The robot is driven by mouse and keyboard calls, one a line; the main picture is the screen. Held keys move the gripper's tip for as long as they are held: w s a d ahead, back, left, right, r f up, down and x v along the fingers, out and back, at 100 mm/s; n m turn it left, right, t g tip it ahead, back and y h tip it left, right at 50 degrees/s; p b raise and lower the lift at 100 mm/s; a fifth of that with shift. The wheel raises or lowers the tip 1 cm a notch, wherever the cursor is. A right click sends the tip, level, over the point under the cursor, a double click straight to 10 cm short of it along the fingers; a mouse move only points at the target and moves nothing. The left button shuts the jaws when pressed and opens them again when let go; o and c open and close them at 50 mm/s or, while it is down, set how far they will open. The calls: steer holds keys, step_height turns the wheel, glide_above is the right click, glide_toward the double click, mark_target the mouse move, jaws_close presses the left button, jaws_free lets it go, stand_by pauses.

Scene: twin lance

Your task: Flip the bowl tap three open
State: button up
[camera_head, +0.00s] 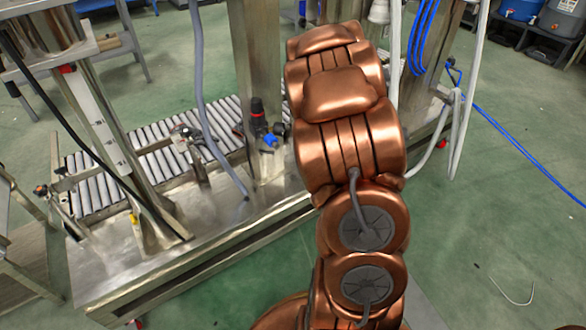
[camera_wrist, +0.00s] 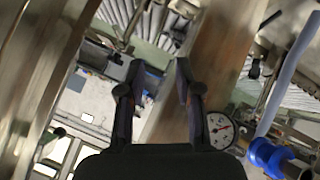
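I cannot make out for sure which part is bowl tap three in either view. My gripper (camera_wrist: 158,68) shows in the wrist view with its two dark fingers apart and nothing between them. A steel post or plate runs behind and to the right of the fingers.
A steel machine frame (camera_head: 200,247) with a roller conveyor (camera_head: 95,192) stands left of my arm. A black regulator with a red ring (camera_head: 258,112) is on it, near a grey hose (camera_head: 207,110). A blue hose (camera_head: 525,152) crosses the green floor, which is mostly open at right.

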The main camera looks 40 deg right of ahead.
steer(key=s+a+r+m+g+p, duration=0.2)
steer(key=s+a+r+g, duration=0.2)
steer(key=s+a, duration=0.6)
steer(key=s+a+r+m+g+p, duration=0.2)
steer(key=s+a+r+g, duration=0.2)
steer(key=s+a, duration=0.6)
step_height(320, 180, up, 2)
steer(key=shift+s+a+r+g, duration=0.2)
steer(key=shift+a+g, duration=0.1)
steer(key=shift+a, duration=0.15)
